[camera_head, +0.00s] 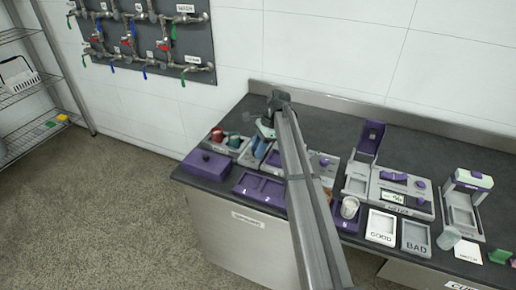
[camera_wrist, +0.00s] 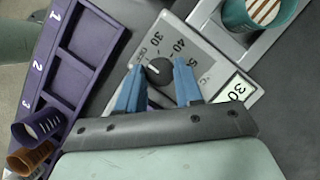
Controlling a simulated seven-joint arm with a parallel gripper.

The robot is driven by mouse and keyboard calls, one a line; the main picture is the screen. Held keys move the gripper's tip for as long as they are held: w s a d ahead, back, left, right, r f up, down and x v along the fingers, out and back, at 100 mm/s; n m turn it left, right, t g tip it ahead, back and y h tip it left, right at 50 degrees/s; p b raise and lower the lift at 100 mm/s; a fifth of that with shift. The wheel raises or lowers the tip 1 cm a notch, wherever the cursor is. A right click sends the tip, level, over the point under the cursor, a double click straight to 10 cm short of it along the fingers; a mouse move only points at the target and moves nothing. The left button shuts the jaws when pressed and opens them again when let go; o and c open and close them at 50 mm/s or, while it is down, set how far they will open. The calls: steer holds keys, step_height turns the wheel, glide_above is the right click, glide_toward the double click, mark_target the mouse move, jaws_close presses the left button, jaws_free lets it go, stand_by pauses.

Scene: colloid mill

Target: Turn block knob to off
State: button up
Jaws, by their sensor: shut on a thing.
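The block knob (camera_wrist: 158,71) is a small round black dial on the grey block panel (camera_wrist: 205,55) in the wrist view. Labels reading OFF, 30, 40 and 50 are printed around it. A small pale mark shows on the knob, pointing roughly up-left toward the OFF side; its exact setting is hard to tell. The block's display (camera_wrist: 236,91) reads 30. My gripper (camera_wrist: 158,75) has its two blue fingers on either side of the knob and is shut on it. In the head view my gripper (camera_head: 258,148) is over the block and hides the knob.
A purple numbered rack (camera_wrist: 92,92) lies left of the block. In the head view a purple box (camera_head: 207,164), GOOD tray (camera_head: 381,226) and BAD tray (camera_head: 416,238) share the bench.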

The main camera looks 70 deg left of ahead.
stand_by(0.4)
steer(key=o, duration=1)
steer(key=v, duration=1.4)
steer(key=shift+s, duration=0.1)
steer(key=shift+f, duration=0.1)
